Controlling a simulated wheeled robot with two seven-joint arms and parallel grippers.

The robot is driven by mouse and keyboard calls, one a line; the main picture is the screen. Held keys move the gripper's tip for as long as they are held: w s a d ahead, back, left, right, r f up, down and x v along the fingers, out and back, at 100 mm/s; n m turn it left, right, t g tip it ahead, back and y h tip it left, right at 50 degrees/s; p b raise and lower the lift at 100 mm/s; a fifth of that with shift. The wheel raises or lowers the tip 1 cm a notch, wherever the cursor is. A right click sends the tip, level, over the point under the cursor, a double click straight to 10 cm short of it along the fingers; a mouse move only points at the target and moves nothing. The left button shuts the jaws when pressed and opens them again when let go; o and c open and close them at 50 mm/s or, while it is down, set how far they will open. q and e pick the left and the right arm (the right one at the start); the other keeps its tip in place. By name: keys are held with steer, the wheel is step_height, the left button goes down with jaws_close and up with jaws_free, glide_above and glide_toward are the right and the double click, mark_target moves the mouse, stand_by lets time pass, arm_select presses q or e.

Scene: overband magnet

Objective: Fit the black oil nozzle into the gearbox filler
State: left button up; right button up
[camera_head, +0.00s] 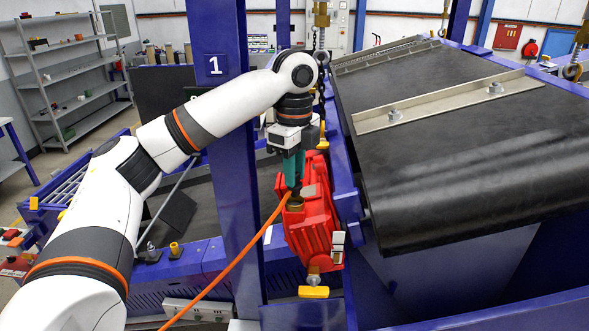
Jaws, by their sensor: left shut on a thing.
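My left gripper (293,175) comes down from above and points at the red gearbox (318,232). Its teal fingers are shut on the black oil nozzle (296,191), which is small and partly hidden by the fingers. An orange hose (240,255) runs from the nozzle down to the lower left. The brass-coloured filler (295,205) is on the gearbox's upper left, right below the nozzle. I cannot tell whether the nozzle tip is inside the filler or just above it. My right gripper is not in view.
A blue post (232,190) marked 1 stands just left of the gearbox. The black magnet belt (450,150) fills the right side, close to the gearbox. Chains hang behind my left wrist. A power strip (195,310) sits at the bottom.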

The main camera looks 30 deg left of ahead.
arm_select(q)
steer(key=shift+f+b, duration=0.35)
steer(key=shift+f, duration=1)
steer(key=o, duration=1.1)
steer(key=shift+c, duration=0.2)
step_height(320, 180, up, 12)
steer(key=shift+f, duration=0.1)
